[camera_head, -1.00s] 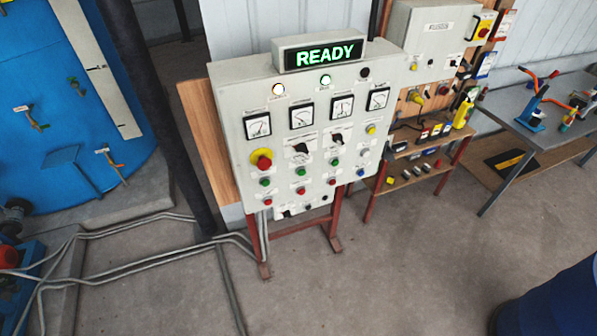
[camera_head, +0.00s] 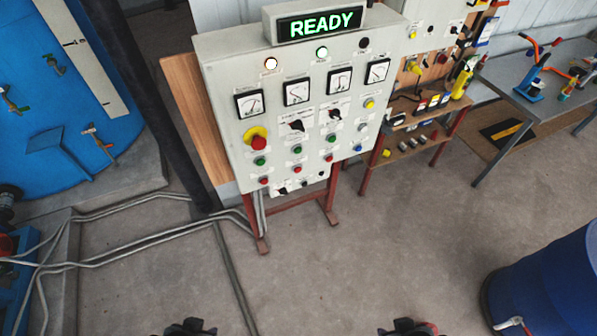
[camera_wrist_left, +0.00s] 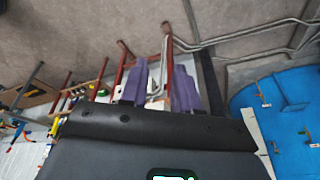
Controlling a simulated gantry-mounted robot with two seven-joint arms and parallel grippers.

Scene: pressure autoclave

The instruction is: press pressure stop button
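The grey control panel (camera_head: 225,85) stands ahead on red legs, with a lit READY sign (camera_head: 318,24) on top. A large red mushroom button on a yellow base (camera_head: 258,142) sits at its left. Below are green buttons and three small red buttons, at left (camera_head: 263,180), middle (camera_head: 297,169) and right (camera_head: 329,158). Their labels are too small to read. My left gripper (camera_wrist_left: 160,82) shows two purple fingers apart with nothing between them. Dark parts of my left (camera_head: 190,328) and right (camera_head: 410,328) grippers show at the head view's bottom edge, well short of the panel; the right fingers are hidden.
A blue tank (camera_head: 55,85) stands at the left, with pipes (camera_head: 140,240) along the floor. A wooden shelf (camera_head: 425,118) and a grey table (camera_head: 515,88) are at the right. A blue barrel (camera_head: 555,280) stands at lower right. The floor before the panel is clear.

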